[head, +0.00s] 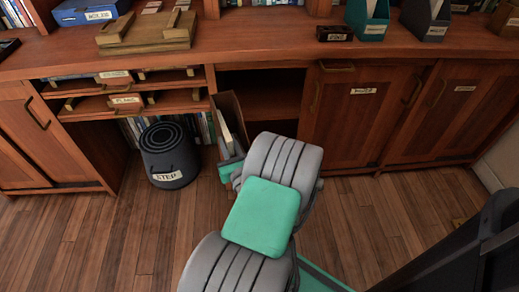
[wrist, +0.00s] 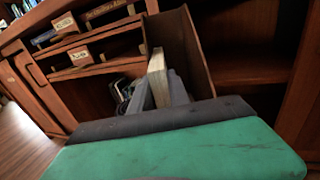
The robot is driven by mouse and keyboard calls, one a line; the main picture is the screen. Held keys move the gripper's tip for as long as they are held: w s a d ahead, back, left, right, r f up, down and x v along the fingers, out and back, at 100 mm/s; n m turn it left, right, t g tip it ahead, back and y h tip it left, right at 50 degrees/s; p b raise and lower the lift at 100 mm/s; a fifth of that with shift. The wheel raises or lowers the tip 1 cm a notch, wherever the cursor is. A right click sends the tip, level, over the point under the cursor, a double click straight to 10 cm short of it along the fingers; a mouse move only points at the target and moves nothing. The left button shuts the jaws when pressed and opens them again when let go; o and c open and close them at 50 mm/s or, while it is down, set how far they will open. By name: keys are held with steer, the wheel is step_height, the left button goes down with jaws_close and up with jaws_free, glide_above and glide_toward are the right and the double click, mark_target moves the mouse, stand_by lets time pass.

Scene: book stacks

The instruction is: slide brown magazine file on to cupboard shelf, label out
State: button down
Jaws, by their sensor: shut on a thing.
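I see no label on the file. The cupboard shelf (head: 265,92) is the open bay behind and right of the file; it looks empty where visible.
Closed labelled doors (head: 355,115) bound the bay at right. The counter (head: 260,48) overhangs, carrying boxes and files. Wooden floor is clear in front.

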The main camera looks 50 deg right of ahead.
mark_target(245, 144)
steer(key=shift+m+g+h, duration=0.4)
steer(key=shift+m+h, duration=0.1)
steer(key=shift+h, duration=0.1)
steer(key=d+f+b, duration=0.1)
steer(key=s+d+f+b, duration=0.1)
steer(key=f, duration=0.1)
steer(key=s+d+f+b, duration=0.1)
steer(key=f, duration=0.1)
steer(key=shift+d, duration=0.1)
steer(key=shift+s+d+h+b, duration=0.15)
steer(key=shift+s+d, duration=0.05)
steer(key=shift+d, duration=0.35)
steer(key=shift+s+d+h+b, duration=0.15)
steer(key=shift+d, duration=0.35)
steer(key=s+d+r+m+g+h, duration=0.2)
steer(key=d+r, duration=0.2)
steer(key=shift+d+r, duration=0.15)
steer(key=shift+d, duration=0.15)
steer(key=shift+s, duration=0.15)
